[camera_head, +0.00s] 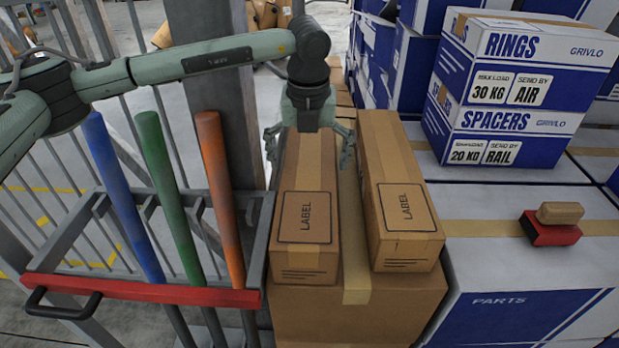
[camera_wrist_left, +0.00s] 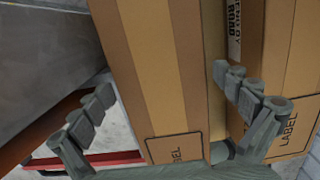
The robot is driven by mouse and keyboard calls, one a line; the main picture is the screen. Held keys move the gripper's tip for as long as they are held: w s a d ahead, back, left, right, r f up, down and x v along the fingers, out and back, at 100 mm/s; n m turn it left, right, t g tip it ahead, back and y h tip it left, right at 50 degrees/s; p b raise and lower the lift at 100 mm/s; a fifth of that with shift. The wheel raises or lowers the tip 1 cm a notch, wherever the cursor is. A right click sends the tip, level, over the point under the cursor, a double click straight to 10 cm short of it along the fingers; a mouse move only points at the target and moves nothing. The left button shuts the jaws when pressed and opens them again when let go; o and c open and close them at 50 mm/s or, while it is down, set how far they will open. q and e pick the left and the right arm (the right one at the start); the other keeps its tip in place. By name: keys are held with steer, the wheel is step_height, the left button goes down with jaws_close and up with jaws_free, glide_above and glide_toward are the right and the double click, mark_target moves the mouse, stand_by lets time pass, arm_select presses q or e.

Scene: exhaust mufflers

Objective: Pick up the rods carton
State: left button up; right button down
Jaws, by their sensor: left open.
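Two long brown cartons lie side by side on a larger brown box (camera_head: 372,315). No readable name shows on either, so I cannot tell which is the rods carton. My left gripper (camera_head: 308,152) is open, pointing down over the left long carton (camera_head: 308,215), its fingers apart on either side. In the left wrist view, that carton (camera_wrist_left: 155,70) runs between the open fingers of the gripper (camera_wrist_left: 162,92). The right long carton (camera_head: 395,175) also shows in the left wrist view (camera_wrist_left: 285,60), beyond the right finger, with "ROAD" printed on it. My right gripper is out of view.
A rack with a red front bar (camera_head: 140,291) holds blue, green and orange rods at left. White-blue RINGS (camera_head: 540,58) and SPACERS (camera_head: 500,128) boxes are stacked at right. A red and tan object (camera_head: 552,226) lies on the PARTS box (camera_head: 500,270).

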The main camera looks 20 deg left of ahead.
arm_select(q)
steer(key=shift+w+f, duration=0.1)
steer(key=shift+f, duration=0.35)
steer(key=c, duration=1.7)
steer(key=shift+r, duration=0.15)
